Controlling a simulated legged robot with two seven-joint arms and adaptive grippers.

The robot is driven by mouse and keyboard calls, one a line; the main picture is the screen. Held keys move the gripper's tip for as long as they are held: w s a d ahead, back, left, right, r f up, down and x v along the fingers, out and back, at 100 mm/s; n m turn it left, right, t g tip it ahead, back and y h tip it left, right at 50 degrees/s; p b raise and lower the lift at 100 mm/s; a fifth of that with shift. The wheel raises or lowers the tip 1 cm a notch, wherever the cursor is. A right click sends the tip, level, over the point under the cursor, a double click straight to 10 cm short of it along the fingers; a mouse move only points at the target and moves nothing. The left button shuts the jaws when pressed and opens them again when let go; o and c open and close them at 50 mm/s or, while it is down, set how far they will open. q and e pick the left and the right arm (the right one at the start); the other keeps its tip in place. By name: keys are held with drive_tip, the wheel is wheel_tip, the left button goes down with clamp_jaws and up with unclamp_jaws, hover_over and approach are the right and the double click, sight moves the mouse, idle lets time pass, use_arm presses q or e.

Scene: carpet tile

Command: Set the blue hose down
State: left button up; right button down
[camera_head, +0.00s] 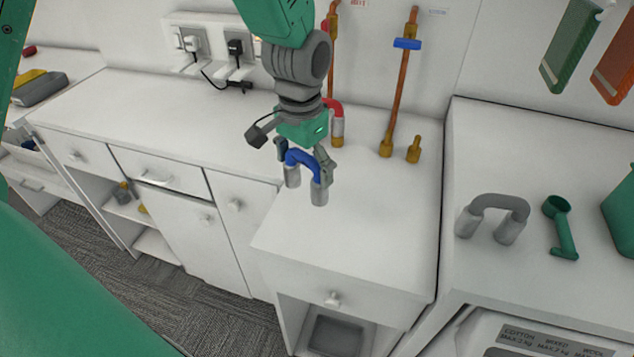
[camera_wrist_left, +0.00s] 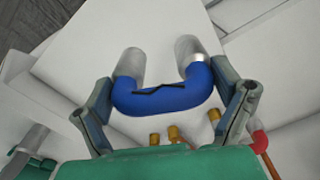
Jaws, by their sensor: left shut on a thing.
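The blue hose (camera_head: 302,158) is a short U-shaped bend with grey metallic ends pointing down. My left gripper (camera_head: 305,162) is shut on it, with a finger at each side of the blue bend. In the head view the hose is over the white counter, left of its middle; I cannot tell whether its ends touch the top. The hose also shows in the left wrist view (camera_wrist_left: 163,97), between the two fingers, with both grey ends pointing away over the white surface. My right gripper is not in view.
A red hose (camera_head: 336,120) sits on a brass fitting behind my gripper. Copper pipes (camera_head: 398,90) and a brass stub (camera_head: 414,150) stand at the back. A grey hose (camera_head: 497,212) and green scoop (camera_head: 560,225) lie on the right counter. The front counter top (camera_head: 345,240) is clear.

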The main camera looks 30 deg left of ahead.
sight(303, 155)
use_arm(q)
wheel_tip(303, 155, down, 7)
drive_tip(key=shift+r, duration=0.15)
drive_tip(key=shift+w+d+f, duration=0.1)
drive_tip(key=shift+w+f, duration=0.05)
drive_tip(key=shift+f, duration=0.05)
drive_tip(key=shift+f, duration=0.1)
drive_tip(key=o, duration=1)
drive_tip(key=shift+o, duration=0.2)
drive_tip(key=r, duration=1.2)
drive_tip(key=shift+s+r, duration=0.15)
drive_tip(key=shift+s, duration=0.05)
